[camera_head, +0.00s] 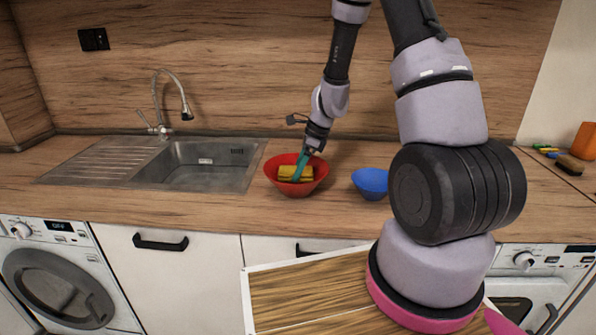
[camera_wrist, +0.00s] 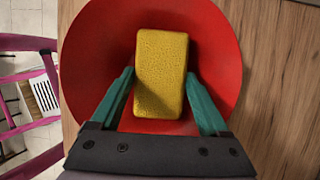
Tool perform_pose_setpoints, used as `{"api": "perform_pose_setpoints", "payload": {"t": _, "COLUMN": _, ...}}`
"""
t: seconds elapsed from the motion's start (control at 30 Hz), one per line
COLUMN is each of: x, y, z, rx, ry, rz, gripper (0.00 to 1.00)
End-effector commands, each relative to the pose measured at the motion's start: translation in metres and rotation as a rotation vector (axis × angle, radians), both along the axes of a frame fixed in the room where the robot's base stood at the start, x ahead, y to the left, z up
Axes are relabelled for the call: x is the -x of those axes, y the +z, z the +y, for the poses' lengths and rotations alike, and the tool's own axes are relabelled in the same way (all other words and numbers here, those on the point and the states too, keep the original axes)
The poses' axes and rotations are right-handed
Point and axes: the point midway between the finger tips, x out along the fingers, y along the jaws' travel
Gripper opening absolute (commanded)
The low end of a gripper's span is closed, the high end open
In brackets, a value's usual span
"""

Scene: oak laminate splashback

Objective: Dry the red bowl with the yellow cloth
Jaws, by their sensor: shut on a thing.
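The red bowl (camera_head: 308,187) stands on the worktop just right of the sink, and it fills much of the wrist view (camera_wrist: 215,40). The yellow cloth (camera_head: 290,171) looks like a thick, textured block. It is inside the bowl, and it also shows in the wrist view (camera_wrist: 160,85). My gripper (camera_head: 299,168) reaches down into the bowl with its green fingers on both sides of the yellow cloth, shut on it. Whether the cloth's underside touches the bowl is hidden.
A blue bowl (camera_head: 371,183) stands to the right of the red one, close to my arm. The steel sink (camera_head: 205,160) with its tap (camera_head: 170,95) is on the left. An orange object (camera_head: 585,141) and a sponge (camera_head: 570,165) lie at the far right.

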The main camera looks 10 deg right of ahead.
Motion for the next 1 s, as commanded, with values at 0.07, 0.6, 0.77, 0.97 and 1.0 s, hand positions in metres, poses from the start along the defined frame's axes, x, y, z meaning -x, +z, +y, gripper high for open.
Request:
{"api": "perform_pose_setpoints", "payload": {"t": 0.07, "x": -0.002, "y": 0.000, "z": -0.001, "rx": 0.000, "ry": 0.001, "rz": -0.001, "gripper": 0.34}}
{"api": "perform_pose_setpoints", "payload": {"t": 0.6, "x": 0.013, "y": 0.000, "z": 0.004, "rx": -0.001, "ry": 0.000, "rz": 0.000, "gripper": 0.34}}
{"api": "perform_pose_setpoints", "payload": {"t": 0.77, "x": 0.018, "y": -0.001, "z": 0.006, "rx": 0.001, "ry": 0.001, "rz": -0.001, "gripper": 0.34}}
{"api": "perform_pose_setpoints", "payload": {"t": 0.97, "x": 0.018, "y": -0.001, "z": 0.006, "rx": 0.000, "ry": 0.001, "rz": 0.000, "gripper": 0.34}}
{"api": "perform_pose_setpoints", "payload": {"t": 1.0, "x": 0.018, "y": 0.000, "z": 0.006, "rx": 0.001, "ry": 0.001, "rz": -0.002, "gripper": 0.34}}
